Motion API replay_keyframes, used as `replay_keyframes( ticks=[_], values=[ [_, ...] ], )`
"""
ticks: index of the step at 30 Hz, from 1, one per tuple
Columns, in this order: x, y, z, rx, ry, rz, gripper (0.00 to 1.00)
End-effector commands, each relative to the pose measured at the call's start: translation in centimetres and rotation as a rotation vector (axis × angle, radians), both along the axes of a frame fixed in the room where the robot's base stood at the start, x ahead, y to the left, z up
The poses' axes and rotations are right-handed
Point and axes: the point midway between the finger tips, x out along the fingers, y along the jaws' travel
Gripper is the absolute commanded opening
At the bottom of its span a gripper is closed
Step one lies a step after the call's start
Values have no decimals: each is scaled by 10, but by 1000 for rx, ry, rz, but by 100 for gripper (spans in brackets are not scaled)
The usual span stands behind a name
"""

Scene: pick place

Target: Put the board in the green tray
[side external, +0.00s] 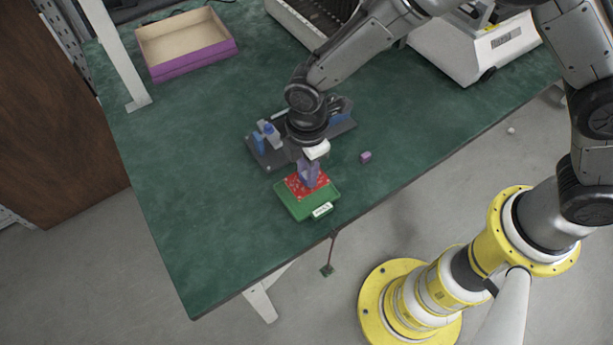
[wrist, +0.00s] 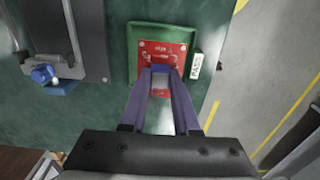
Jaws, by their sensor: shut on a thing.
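The board is a red square plate with small light marks. In the side external view the board (side external: 293,184) is at the green tray, and it also shows in the wrist view (wrist: 178,50). The green tray (side external: 295,208) lies near the table's front edge with a white label on one side; its rim shows in the wrist view (wrist: 136,38). My gripper (side external: 309,180) is over the tray, its purple fingers (wrist: 162,72) shut on the board's near part. The fingers hide part of the board. I cannot tell whether the board touches the tray floor.
A dark grey fixture (side external: 262,152) with blue parts stands right behind the tray. A small purple cube (side external: 366,157) lies to the right. A purple-sided box (side external: 192,60) is at the back left. The green table (side external: 190,200) is clear to the left.

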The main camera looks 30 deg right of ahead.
Motion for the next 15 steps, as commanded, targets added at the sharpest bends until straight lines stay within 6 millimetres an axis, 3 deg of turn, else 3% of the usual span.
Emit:
replay_keyframes(
  ticks=[7,15],
  values=[
    [1,1,-31,-2,2,0,0],
    [1,1,-33,0,0,0,0]
  ],
)
